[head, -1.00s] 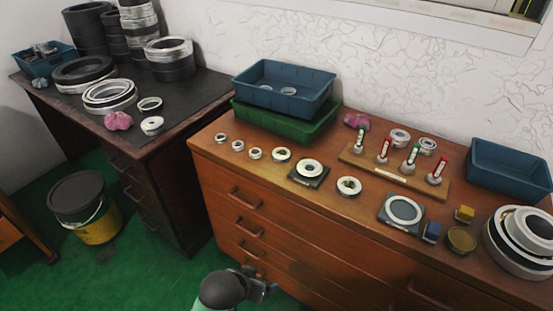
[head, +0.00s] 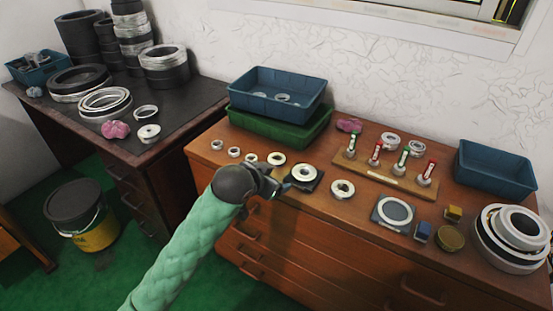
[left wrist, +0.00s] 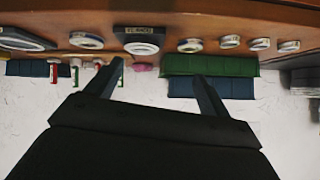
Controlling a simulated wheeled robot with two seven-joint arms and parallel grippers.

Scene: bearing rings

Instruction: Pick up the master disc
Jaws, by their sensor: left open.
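Two pieces lie on small square plates on the wooden cabinet: a pale grey flat disc (head: 395,211) on a grey plate (head: 379,222), and a white ring (head: 304,172) on a black plate (head: 316,186). My left gripper (head: 273,187) is open and empty at the cabinet's front edge, just left of the black plate. In the upside-down left wrist view, the fingers (left wrist: 158,85) are spread, with the white ring (left wrist: 141,48) beyond them. My right gripper is out of view.
Several small rings stand left and right of the black plate, including one ring (head: 342,189). Behind are a wooden stand (head: 385,179) with red and green upright pieces, a green tray (head: 280,133), and blue trays (head: 497,170). Stacked large rings (head: 511,239) occupy the right end.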

